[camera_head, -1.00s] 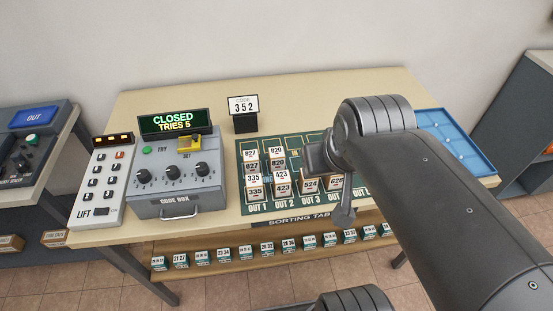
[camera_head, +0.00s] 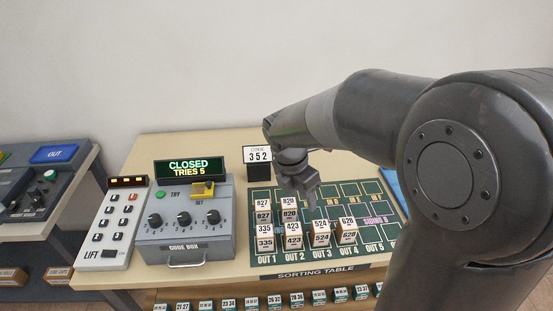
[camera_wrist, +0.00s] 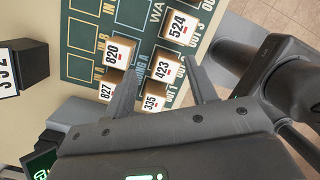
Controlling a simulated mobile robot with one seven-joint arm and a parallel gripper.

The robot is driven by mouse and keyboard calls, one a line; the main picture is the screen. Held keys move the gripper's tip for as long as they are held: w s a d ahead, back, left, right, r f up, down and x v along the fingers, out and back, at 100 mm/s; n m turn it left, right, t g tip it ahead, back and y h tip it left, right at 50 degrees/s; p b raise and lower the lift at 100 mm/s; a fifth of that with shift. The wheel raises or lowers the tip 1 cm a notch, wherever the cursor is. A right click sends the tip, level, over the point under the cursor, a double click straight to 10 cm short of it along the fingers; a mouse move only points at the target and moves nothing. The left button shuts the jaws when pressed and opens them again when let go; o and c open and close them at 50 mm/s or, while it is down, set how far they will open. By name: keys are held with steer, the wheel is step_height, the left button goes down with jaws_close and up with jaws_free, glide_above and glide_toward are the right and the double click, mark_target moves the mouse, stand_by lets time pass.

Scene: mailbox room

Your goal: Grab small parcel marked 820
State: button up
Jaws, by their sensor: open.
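The small parcel marked 820 (camera_head: 289,202) is a brown and white box in the OUT 2 column of the green sorting mat, behind the 423 parcel (camera_head: 293,229). In the wrist view the 820 parcel (camera_wrist: 115,52) lies left of my gripper's left fingertip. My gripper (camera_head: 308,203) is open and empty, pointing down over the mat just right of the 820 parcel. In the wrist view my gripper (camera_wrist: 159,66) has its two fingers either side of the 423 parcel (camera_wrist: 162,67). The exact height of the fingers above the parcels is unclear.
Parcels 827 (camera_head: 263,204), 335 (camera_head: 265,229), 524 (camera_head: 320,226) and 628 (camera_head: 347,222) stand close by on the mat (camera_head: 351,257). The code box (camera_head: 184,226) reads CLOSED, TRIES 5. A 352 sign (camera_head: 257,155) stands behind the mat. The mat's back right is empty.

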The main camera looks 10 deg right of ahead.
mark_target(289, 203)
steer(key=w+n, duration=0.1)
steer(key=n, duration=0.2)
steer(key=w+a+f+n+y, duration=0.1)
steer(key=w+n, duration=0.1)
steer(key=w+f+n, duration=0.1)
steer(key=w+n, duration=0.1)
steer(key=n, duration=0.1)
steer(key=shift+w+a+f+n+g+y, duration=0.2)
steer(key=shift+n+g+y, duration=0.1)
steer(key=shift+y, duration=0.1)
steer(key=shift+w+n+y, duration=0.4)
steer(key=shift+w+n, duration=0.35)
steer(key=shift+n, duration=0.45)
steer(key=f, duration=1)
steer(key=shift+a+f, duration=0.25)
steer(key=shift+f, duration=0.1)
steer(key=shift+c, duration=0.3)
steer(key=c, duration=0.7)
steer(key=shift+r, duration=0.1)
